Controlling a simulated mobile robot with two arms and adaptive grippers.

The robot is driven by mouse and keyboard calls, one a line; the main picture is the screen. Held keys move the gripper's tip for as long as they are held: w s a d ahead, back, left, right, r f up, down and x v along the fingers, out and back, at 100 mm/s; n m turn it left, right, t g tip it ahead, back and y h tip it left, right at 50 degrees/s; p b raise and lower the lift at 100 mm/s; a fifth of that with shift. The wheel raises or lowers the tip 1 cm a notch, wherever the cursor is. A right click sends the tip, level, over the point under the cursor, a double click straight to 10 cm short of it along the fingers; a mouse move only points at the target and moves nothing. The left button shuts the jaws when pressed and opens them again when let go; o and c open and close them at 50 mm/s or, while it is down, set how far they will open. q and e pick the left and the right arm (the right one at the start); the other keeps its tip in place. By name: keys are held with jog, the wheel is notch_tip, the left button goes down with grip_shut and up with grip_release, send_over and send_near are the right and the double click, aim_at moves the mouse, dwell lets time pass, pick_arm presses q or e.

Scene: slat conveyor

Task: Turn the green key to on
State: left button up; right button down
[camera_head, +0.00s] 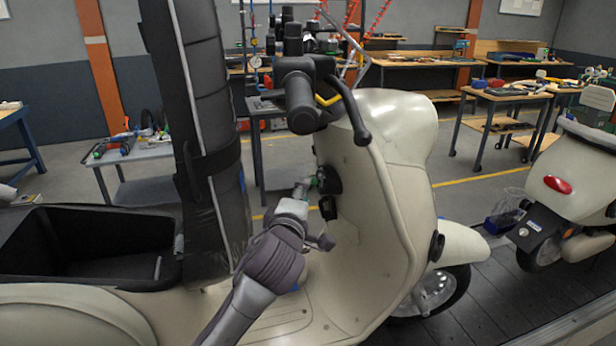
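A cream scooter (385,150) stands in front of me with its seat (200,90) raised upright. A round black ignition lock (329,181) sits on the inner face of its front shield. A small bit of green, the green key (313,182), shows at the lock's left side, mostly hidden. My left gripper (307,185) reaches up from below, its tip right at the key. The fingers are too small and overlapped to tell whether they grip it. The key's exact angle cannot be made out. My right gripper is not in view.
The handlebar (300,95) is above the lock. The open storage bin (85,245) lies at the left, beside the raised seat. A second cream scooter (570,185) stands at the right on the dark slat conveyor (500,290). Workbenches stand farther back.

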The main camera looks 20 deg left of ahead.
aim_at(316, 181)
pick_arm(q)
jog(key=w, duration=0.2)
jog(key=w+p, duration=0.1)
jog(key=w, duration=0.3)
jog(key=shift+a+p, duration=0.4)
jog(key=shift+w+a+f, duration=0.1)
jog(key=shift+w+f, duration=0.1)
jog(key=shift+w, duration=0.65)
